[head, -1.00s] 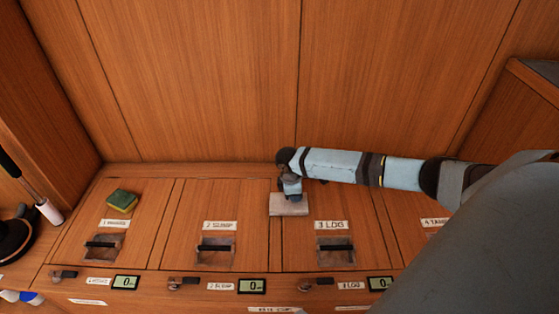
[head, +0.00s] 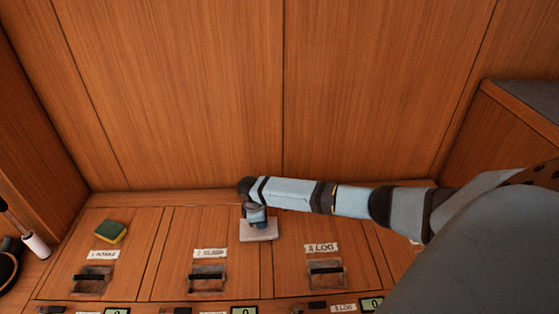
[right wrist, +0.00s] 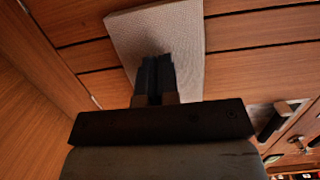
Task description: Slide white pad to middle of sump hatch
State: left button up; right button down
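The white pad (head: 259,234) lies flat near the back of the counter, across the seams between the sump hatch and the log hatch. The sump hatch (head: 190,230) is the wooden panel left of it, with a "2 SUMP" label and a dark recessed handle. My right gripper (head: 257,222) points down onto the pad. In the right wrist view its dark fingers (right wrist: 155,75) are together, tips against the textured pad (right wrist: 175,30), with nothing seen between them. My left gripper is not in view.
A yellow-green sponge (head: 110,231) lies on the intake hatch at left. The log hatch (head: 320,228) is on the right, partly under my right arm. A wooden wall stands close behind. The sump hatch surface left of the pad is clear.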

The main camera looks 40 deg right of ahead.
aim_at(241, 229)
jog(key=w+a, duration=0.1)
jog(key=a, duration=0.1)
jog(key=w+a, duration=0.3)
jog(key=a, duration=0.1)
jog(key=shift+w+a+f, duration=0.15)
jog(key=shift+w+f, duration=0.05)
jog(key=shift+s+d+f, duration=0.1)
jog(key=shift+d+f, duration=0.05)
jog(key=shift+d, duration=0.05)
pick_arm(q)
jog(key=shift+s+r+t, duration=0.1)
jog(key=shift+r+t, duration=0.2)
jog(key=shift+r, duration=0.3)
pick_arm(e)
jog(key=shift+a, duration=0.15)
jog(key=shift+r+p, duration=0.6)
jog(key=shift+p, duration=0.6)
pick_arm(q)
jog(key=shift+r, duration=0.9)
